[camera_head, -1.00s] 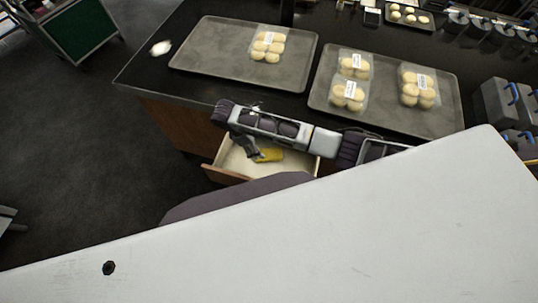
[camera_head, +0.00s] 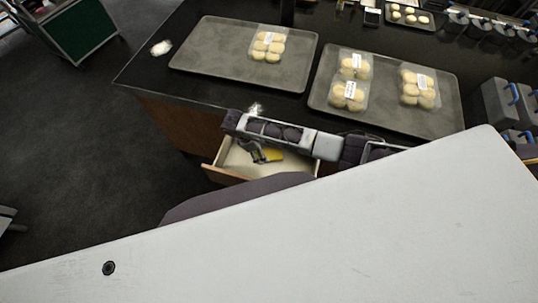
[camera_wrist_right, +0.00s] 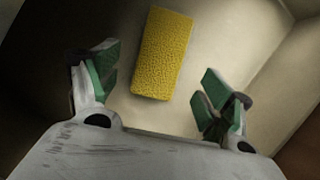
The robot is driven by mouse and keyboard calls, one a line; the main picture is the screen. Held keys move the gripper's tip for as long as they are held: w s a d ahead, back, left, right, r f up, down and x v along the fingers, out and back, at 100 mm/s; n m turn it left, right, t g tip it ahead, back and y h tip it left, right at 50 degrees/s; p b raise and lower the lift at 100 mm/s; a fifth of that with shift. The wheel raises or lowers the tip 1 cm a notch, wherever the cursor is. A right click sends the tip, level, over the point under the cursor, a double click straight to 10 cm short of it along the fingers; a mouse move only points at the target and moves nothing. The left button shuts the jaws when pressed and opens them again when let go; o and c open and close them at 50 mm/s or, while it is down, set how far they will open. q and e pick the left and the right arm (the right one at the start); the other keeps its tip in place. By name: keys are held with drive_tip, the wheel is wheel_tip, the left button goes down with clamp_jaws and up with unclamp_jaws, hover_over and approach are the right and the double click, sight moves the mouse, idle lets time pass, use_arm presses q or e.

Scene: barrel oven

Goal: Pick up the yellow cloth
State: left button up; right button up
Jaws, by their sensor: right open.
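The yellow cloth (camera_wrist_right: 163,55) is a rectangular, textured piece lying on the floor of an open drawer (camera_head: 229,174). In the head view the cloth (camera_head: 274,155) is partly covered by my right gripper (camera_head: 262,157). In the right wrist view my right gripper (camera_wrist_right: 160,82) is open, with green-padded fingers spread to either side of the cloth's near end. The fingers do not touch the cloth, and nothing is held. My left gripper is not in view.
The drawer's side walls stand close around my right gripper. Above it, a dark counter carries two grey trays (camera_head: 200,62) (camera_head: 440,123) with packs of buns (camera_head: 267,44).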

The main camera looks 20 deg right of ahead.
drive_tip(key=shift+x, duration=1.9)
drive_tip(key=c, duration=1)
drive_tip(key=shift+r, duration=0.2)
wheel_tip(320, 180, up, 16)
drive_tip(key=p, duration=0.1)
wheel_tip(320, 180, up, 10)
drive_tip(key=p, duration=0.6)
hover_over(267, 154)
drive_tip(key=shift+v, duration=0.9)
